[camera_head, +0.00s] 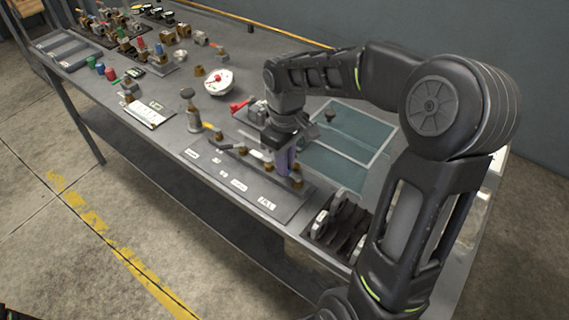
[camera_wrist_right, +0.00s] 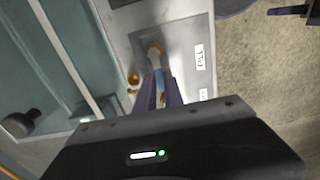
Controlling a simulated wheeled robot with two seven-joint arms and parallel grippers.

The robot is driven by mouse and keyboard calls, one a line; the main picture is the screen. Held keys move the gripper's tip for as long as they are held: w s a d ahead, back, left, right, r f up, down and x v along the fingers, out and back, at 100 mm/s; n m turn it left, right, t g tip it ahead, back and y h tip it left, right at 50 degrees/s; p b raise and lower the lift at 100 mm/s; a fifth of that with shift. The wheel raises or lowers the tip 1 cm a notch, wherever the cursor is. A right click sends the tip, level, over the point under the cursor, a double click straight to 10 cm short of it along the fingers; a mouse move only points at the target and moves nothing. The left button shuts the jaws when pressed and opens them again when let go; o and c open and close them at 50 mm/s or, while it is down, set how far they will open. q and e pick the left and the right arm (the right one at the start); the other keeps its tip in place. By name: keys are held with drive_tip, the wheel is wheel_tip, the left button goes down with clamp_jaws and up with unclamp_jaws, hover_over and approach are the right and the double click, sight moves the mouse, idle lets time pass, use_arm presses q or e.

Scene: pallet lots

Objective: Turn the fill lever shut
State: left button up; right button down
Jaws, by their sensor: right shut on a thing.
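The manifold panel (camera_head: 222,178) lies along the front of the bench, with several brass valves and white labels. My right gripper (camera_head: 285,162) points down at its right end, near a label that seems to read FILL (camera_head: 266,203). In the right wrist view my right gripper's purple fingers (camera_wrist_right: 160,92) are closed around the pale fill lever (camera_wrist_right: 158,78). My left gripper is not in view.
A teal glass-like panel (camera_head: 345,165) in a pale frame lies right of the gripper. Many small fittings crowd the far left.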

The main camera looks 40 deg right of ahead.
drive_tip(key=c, duration=1.5)
unclamp_jaws()
drive_tip(key=shift+o, duration=0.2)
